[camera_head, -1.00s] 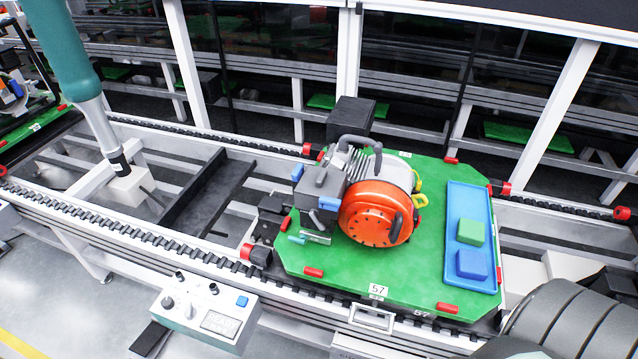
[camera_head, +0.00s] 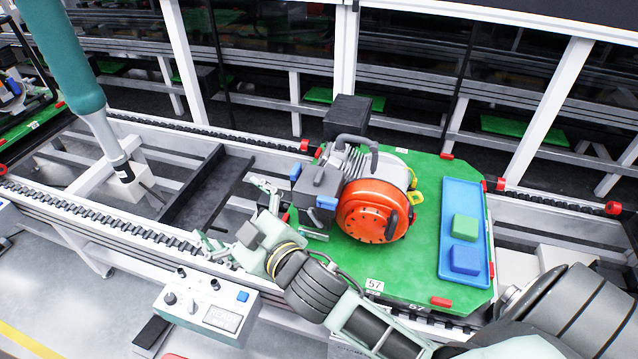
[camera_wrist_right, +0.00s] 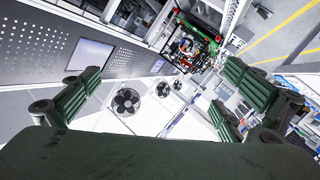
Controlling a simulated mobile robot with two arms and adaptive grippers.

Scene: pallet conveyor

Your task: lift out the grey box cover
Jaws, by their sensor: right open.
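The grey box cover (camera_head: 319,182) sits on a grey box with blue clips (camera_head: 327,203), on the left side of an orange and silver engine (camera_head: 372,205). The engine rests on a green pallet (camera_head: 420,265). My right gripper (camera_head: 232,214) is open and empty to the left of the box, apart from it, above the conveyor's near rail. In the right wrist view its green fingers (camera_wrist_right: 165,100) are spread wide with nothing between them. My right arm hides the pallet's near left corner. My left gripper is not in view.
A blue tray (camera_head: 480,190) with a green block (camera_head: 465,229) and a blue block (camera_head: 464,259) lies on the pallet's right. A black block (camera_head: 347,116) stands behind the engine. A control box (camera_head: 204,310) is at the near side. A teal post (camera_head: 62,60) stands left.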

